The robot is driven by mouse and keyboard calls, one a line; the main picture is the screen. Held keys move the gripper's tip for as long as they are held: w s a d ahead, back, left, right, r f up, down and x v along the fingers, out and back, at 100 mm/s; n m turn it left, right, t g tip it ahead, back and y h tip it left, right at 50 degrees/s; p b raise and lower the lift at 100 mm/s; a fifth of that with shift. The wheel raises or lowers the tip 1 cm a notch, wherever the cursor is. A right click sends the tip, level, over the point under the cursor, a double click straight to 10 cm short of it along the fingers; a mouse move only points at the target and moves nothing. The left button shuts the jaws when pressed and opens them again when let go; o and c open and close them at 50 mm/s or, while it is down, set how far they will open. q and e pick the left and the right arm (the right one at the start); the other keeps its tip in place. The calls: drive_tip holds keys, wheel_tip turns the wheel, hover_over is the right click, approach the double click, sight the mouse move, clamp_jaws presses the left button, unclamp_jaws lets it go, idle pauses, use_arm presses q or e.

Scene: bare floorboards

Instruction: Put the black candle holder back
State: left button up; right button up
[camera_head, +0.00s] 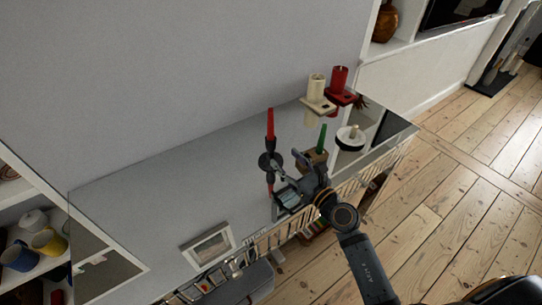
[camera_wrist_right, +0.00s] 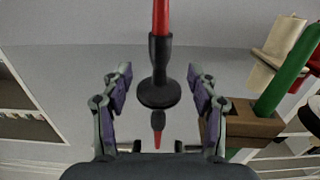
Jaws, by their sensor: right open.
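The black candle holder (camera_head: 270,160) carries a red candle (camera_head: 270,122) and stands upright on the glossy grey shelf top (camera_head: 190,185), which mirrors it. In the right wrist view the holder (camera_wrist_right: 159,88) is between and slightly beyond the fingertips, with a gap on each side. My right gripper (camera_head: 283,177) is open and empty, reaching toward the holder from the front right. Its fingers (camera_wrist_right: 159,76) also show in the wrist view. My left gripper is not in view.
A green candle in a wooden block (camera_head: 313,158) stands close right of my gripper. Cream (camera_head: 316,88) and red (camera_head: 339,78) candles in holders are behind it. A white round item (camera_head: 350,137) is farther right. A picture frame (camera_head: 208,247) lies front left. The shelf top's left is clear.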

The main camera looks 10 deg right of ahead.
sight(274, 148)
drive_tip(key=x, duration=0.8)
drive_tip(key=shift+w+a, duration=0.2)
drive_tip(key=shift+w, duration=0.15)
drive_tip(key=shift+s, duration=0.1)
drive_tip(key=shift+c, duration=1.1)
clamp_jaws()
